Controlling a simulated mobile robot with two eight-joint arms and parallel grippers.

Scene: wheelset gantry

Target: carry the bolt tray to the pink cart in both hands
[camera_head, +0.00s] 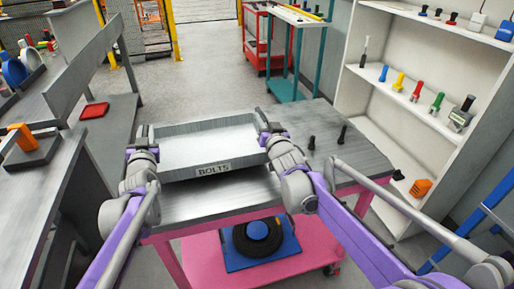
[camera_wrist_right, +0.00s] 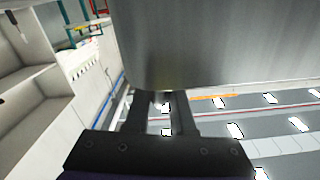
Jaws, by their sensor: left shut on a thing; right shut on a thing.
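The bolt tray (camera_head: 182,174) is a shallow grey metal tray with a "BOLTS" label on its front wall, and it looks empty inside. It is level over the grey top of the pink cart (camera_head: 205,207), with a dark shadow below its front edge; I cannot tell whether it touches. My left gripper (camera_head: 143,137) is shut on the tray's left side. My right gripper (camera_head: 271,131) is shut on its right side. In the right wrist view the tray wall (camera_wrist_right: 215,40) fills the upper middle, above the right gripper's fingers (camera_wrist_right: 165,98).
Two black bolts (camera_head: 311,142) stand on the cart top to the right of the tray. A black ring on a blue plate (camera_head: 285,243) lies on the cart's lower shelf. A workbench (camera_head: 50,180) is at left, white shelving (camera_head: 385,130) at right. A teal-framed cart (camera_head: 284,88) stands behind.

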